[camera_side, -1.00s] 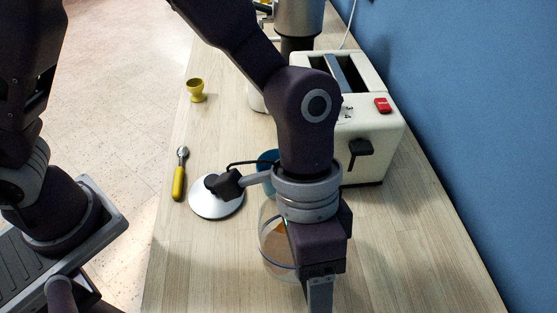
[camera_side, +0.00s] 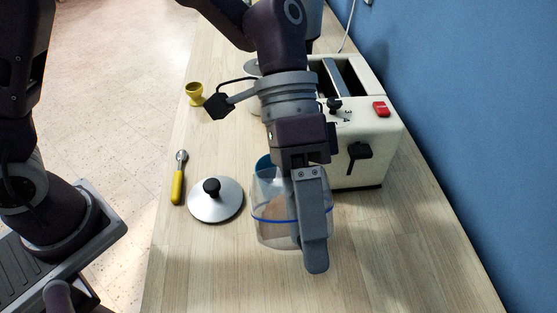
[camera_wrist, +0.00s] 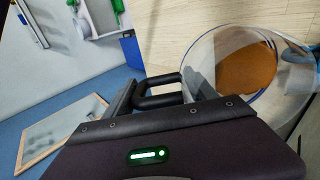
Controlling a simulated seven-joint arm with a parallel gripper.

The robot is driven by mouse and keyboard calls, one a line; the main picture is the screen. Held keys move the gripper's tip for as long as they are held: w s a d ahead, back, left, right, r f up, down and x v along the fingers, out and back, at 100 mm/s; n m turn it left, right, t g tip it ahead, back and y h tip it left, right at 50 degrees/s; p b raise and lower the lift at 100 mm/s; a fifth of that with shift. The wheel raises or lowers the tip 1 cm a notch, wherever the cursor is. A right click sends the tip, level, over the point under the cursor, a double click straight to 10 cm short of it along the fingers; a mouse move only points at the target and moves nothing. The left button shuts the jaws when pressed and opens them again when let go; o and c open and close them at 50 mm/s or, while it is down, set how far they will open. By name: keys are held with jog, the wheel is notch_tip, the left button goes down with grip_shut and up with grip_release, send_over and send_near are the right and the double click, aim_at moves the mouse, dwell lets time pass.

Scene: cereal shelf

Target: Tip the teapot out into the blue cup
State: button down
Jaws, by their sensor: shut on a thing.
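The teapot (camera_side: 268,204) is a clear glass vessel with a blue line around it and brown-orange liquid inside. Its open mouth and the liquid show in the wrist view (camera_wrist: 222,88). My gripper (camera_side: 315,258) is shut on its black handle (camera_wrist: 160,100), which lies between the fingers in the wrist view. The side view hides the handle behind the finger. The blue cup (camera_side: 264,161) is just behind the teapot, mostly hidden. I cannot tell how far the teapot is tilted, or whether it touches the counter or cup.
A yellow egg cup (camera_side: 194,93) stands farther back. A cream toaster (camera_side: 365,125) stands by the blue wall. The front counter is clear.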

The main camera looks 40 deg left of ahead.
jog(key=shift+w+a+r+g+h+b, duration=0.3)
jog(key=shift+r+h+b, duration=0.15)
jog(key=shift+r, duration=0.15)
jog(key=shift+a, duration=0.1)
jog(key=shift+w+a+r+g+h+b, duration=0.3)
jog(key=shift+g+h+b, duration=0.2)
jog(key=shift+h+b, duration=0.05)
jog(key=shift+w+a+r+g+h+b, duration=0.3)
jog(key=shift+a+r+h+b, duration=0.1)
jog(key=shift+r, duration=0.15)
jog(key=shift+w+a+r+g+h+b, duration=0.25)
jog(key=shift+w+r+g+h+b, duration=0.1)
jog(key=shift+r, duration=0.2)
jog(key=shift+w+a+r+g+h+b, duration=0.5)
jog(key=shift+a+r+b, duration=0.2)
jog(key=shift+r+b, duration=0.2)
jog(key=shift+g+h, duration=0.65)
jog(key=shift+h, duration=0.2)
jog(key=a+r, duration=0.1)
jog(key=w+a+r, duration=0.1)
jog(key=r, duration=0.1)
jog(key=w+a+r, duration=0.1)
jog(key=shift+w+r, duration=0.2)
jog(key=shift+w, duration=0.05)
jog(key=shift+w+a+r+g+h, duration=0.4)
jog(key=shift+w+a+g, duration=0.1)
jog(key=shift+w+a, duration=0.1)
